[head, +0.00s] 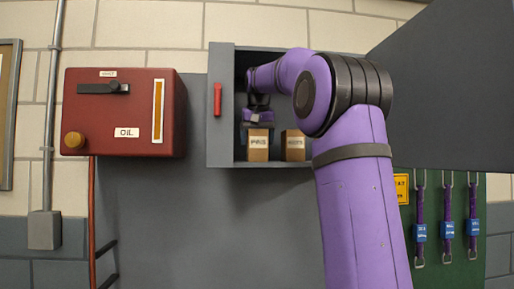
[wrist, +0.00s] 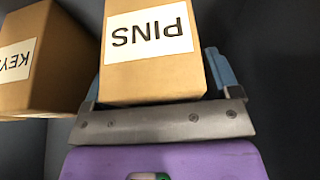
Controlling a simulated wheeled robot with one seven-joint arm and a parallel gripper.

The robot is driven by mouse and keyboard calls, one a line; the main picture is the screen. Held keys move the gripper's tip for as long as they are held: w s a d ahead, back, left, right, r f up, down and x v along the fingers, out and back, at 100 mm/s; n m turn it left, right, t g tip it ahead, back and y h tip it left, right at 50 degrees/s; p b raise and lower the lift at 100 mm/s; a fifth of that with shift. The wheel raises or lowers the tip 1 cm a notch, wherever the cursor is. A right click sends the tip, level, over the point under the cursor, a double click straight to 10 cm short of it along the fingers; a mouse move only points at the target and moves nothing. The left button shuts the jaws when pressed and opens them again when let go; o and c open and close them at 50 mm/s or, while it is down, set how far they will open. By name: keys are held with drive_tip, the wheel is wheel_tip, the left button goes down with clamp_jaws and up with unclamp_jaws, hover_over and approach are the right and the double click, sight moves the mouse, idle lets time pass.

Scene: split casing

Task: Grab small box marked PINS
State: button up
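The small box marked PINS (head: 258,146) is tan with a white label and stands in the open grey wall cabinet, left of a second box. In the wrist view the PINS box (wrist: 155,75) fills the middle, its label upside down. My gripper (head: 257,118) is inside the cabinet, just above and at the PINS box. In the wrist view my gripper's blue fingers (wrist: 155,85) lie on either side of the box, very close to its sides. I cannot tell whether they press on it. The fingertips are partly hidden by the box.
A similar box marked KEYS (wrist: 28,58) stands close beside it; it is the right-hand box (head: 294,146) in the head view. The cabinet's left wall (head: 218,130) and open door (head: 450,85) bound the space. A red OIL box (head: 125,112) hangs to the left.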

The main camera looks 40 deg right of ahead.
drive_tip(key=c, duration=0.9)
drive_tip(key=shift+r, duration=0.2)
